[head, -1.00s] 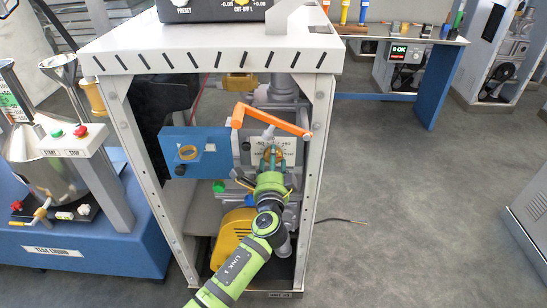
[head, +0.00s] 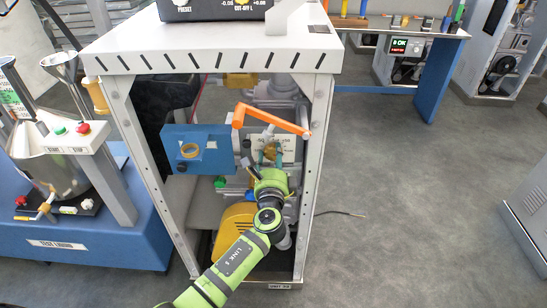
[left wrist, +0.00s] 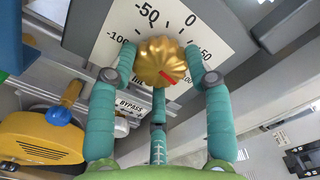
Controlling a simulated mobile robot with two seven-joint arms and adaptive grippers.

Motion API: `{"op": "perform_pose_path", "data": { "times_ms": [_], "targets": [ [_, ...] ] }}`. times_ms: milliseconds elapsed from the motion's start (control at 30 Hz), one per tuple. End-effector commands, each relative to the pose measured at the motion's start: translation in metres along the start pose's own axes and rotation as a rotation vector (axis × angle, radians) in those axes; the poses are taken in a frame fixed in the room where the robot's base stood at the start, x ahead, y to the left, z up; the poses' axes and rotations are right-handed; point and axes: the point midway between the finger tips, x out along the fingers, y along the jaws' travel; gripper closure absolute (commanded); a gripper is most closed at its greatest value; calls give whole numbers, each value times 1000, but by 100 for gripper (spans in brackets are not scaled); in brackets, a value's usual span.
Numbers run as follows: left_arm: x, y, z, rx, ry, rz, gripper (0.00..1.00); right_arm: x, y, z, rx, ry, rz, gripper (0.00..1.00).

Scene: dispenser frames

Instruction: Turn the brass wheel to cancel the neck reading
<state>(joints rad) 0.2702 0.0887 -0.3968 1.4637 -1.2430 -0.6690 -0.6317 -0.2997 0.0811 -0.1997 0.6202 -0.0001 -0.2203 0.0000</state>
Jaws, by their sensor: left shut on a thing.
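The brass wheel (left wrist: 168,62) is a ribbed knob with a red mark on its lower face, in front of a white dial plate (left wrist: 105,42) marked from -100 through 0 to 100. My left gripper (left wrist: 161,62) is shut on it, with two fingers at its left and right sides and a third below. In the head view the left gripper (head: 269,155) reaches into the grey frame (head: 127,150) at the dial, and its fingers partly hide the wheel. The right gripper is not in view.
An orange bar handle (head: 272,119) sits just above the gripper. A blue box (head: 200,150) is to its left and a yellow rounded housing (head: 234,228) below it. The frame's right post (head: 314,170) is close by.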

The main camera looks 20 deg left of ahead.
Motion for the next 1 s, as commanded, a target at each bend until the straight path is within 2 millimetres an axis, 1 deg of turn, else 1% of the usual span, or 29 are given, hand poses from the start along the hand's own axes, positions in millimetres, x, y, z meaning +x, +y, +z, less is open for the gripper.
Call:
{"op": "perform_pose_path", "data": {
  "times_ms": [33, 233, 267, 300, 633, 733, 867, 1000],
  "targets": [
    [2, 3, 6, 4, -16, 6, 82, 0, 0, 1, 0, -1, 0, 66],
    [2, 2, 7, 3, -17, 5, 82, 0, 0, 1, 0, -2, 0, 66],
    [2, 2, 7, 3, -16, 4, 37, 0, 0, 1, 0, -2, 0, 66],
    [2, 2, 7, 3, -16, 4, 25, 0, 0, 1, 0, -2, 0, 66],
    [0, 0, 3, -1, -8, 1, 25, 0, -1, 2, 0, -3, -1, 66],
    [-5, 0, 2, -2, -6, 0, 25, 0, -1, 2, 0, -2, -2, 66],
    [-24, 1, 2, -3, -6, 2, 25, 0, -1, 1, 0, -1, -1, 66],
    [-55, 2, 2, -3, -6, 3, 25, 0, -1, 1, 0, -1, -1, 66]
  ]
}}
